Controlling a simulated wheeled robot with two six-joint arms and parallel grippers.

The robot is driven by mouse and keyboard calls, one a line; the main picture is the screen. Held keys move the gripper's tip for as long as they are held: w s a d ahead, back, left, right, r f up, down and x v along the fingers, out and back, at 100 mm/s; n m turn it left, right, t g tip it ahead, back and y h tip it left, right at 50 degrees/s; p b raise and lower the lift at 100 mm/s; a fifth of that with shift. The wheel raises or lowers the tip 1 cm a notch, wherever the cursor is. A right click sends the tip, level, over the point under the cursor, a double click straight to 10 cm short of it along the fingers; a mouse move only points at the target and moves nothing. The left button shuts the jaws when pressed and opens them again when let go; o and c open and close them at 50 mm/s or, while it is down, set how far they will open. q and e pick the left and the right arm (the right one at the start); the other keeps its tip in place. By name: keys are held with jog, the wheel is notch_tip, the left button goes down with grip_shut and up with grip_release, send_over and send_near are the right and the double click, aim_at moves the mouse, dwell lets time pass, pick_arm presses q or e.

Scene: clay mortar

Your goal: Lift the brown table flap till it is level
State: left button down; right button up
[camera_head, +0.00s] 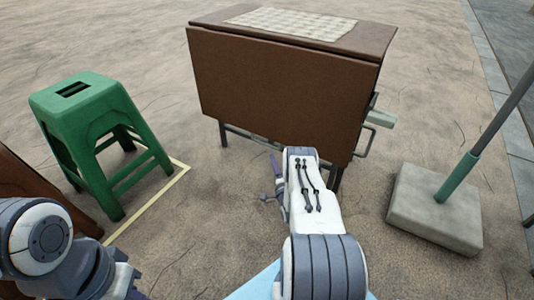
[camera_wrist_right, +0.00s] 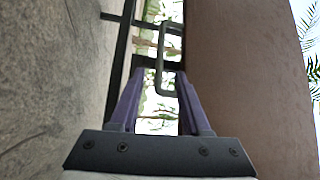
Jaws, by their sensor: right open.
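The brown table flap (camera_head: 280,90) hangs down almost vertically from the front edge of the brown table top (camera_head: 215,18). My right gripper (camera_head: 268,182) is low in front of the flap, near its bottom edge, and partly hidden by my own wrist. In the right wrist view its two purple fingers (camera_wrist_right: 161,75) stand apart with nothing clearly held between them. The flap (camera_wrist_right: 240,80) fills the right of that view, beside the fingers. I cannot tell whether they touch it. My left arm shows at the lower left, but its gripper is not visible.
A patterned cloth (camera_head: 295,22) lies on the table top. A green stool (camera_head: 95,110) stands left. A grey block base (camera_head: 435,210) with a green pole stands right. A dark metal loop (camera_wrist_right: 160,60) shows beyond the fingers. Bare ground lies between stool and table.

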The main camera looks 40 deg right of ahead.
aim_at(268, 145)
jog(key=b+x, duration=0.2)
jog(key=x, duration=0.2)
jog(key=b+x, duration=0.3)
jog(key=x, duration=0.2)
jog(key=shift+w+f, duration=0.1)
jog(key=shift+f, duration=0.1)
jog(key=shift+w+d+r, duration=0.2)
jog(key=shift+w+r, duration=0.05)
jog(key=shift+w, duration=0.2)
grip_shut()
jog(key=shift+s, duration=0.1)
dwell(0.6)
